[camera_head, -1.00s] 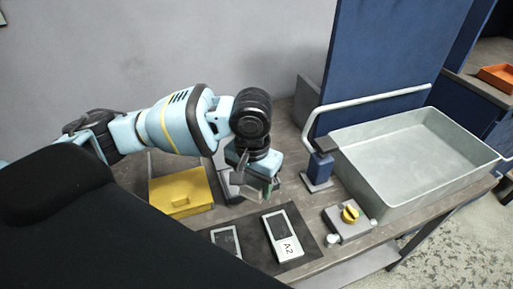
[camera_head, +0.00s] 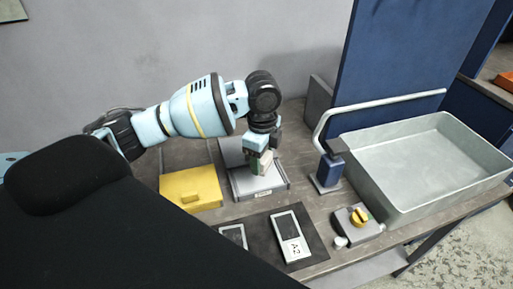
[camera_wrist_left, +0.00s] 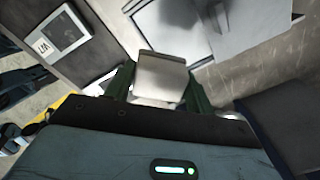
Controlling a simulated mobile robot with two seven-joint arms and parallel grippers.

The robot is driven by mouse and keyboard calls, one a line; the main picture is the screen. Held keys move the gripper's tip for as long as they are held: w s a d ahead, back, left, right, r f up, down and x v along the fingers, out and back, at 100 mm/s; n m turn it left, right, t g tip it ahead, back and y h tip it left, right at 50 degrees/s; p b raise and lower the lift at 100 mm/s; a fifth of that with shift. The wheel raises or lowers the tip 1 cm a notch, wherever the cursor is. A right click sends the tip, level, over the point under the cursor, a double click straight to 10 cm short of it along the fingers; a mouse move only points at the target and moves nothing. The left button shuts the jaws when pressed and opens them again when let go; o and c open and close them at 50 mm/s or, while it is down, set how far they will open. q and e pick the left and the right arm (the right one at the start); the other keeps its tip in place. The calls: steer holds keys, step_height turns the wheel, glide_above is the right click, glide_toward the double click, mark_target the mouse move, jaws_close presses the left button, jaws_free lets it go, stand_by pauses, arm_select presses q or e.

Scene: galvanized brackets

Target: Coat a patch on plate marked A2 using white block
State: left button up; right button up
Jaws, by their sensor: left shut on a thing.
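My left gripper (camera_head: 262,163) is shut on the white block, which shows pale between its green fingers in the left wrist view (camera_wrist_left: 161,74). The block is over the shallow grey open-lidded tray (camera_head: 262,192); I cannot tell whether it touches. The tray's inside has a dark area in the left wrist view (camera_wrist_left: 180,14). The plate marked A2 (camera_head: 285,226) lies on a dark mat (camera_head: 262,239) in front of the tray, with a dark panel and a white label. It also shows at the upper left of the left wrist view (camera_wrist_left: 66,30). My right gripper is out of view.
A second plate (camera_head: 233,234) lies left of A2, partly hidden by my black body. A yellow box (camera_head: 190,188) stands left of the tray.

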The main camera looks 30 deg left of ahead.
arm_select(q)
steer(key=m, duration=0.1)
steer(key=w+a+m, duration=0.1)
steer(key=m, duration=0.2)
steer(key=shift+w+a+f+m, duration=0.25)
steer(key=shift+w+a+m, duration=0.1)
steer(key=shift+a+m, duration=0.05)
steer(key=m, duration=0.1)
steer(key=a+m, duration=0.1)
steer(key=m, duration=0.1)
steer(key=w+m, duration=0.1)
steer(key=shift+w+a+f, duration=0.1)
steer(key=shift+a+f, duration=0.15)
steer(key=shift+a, duration=0.05)
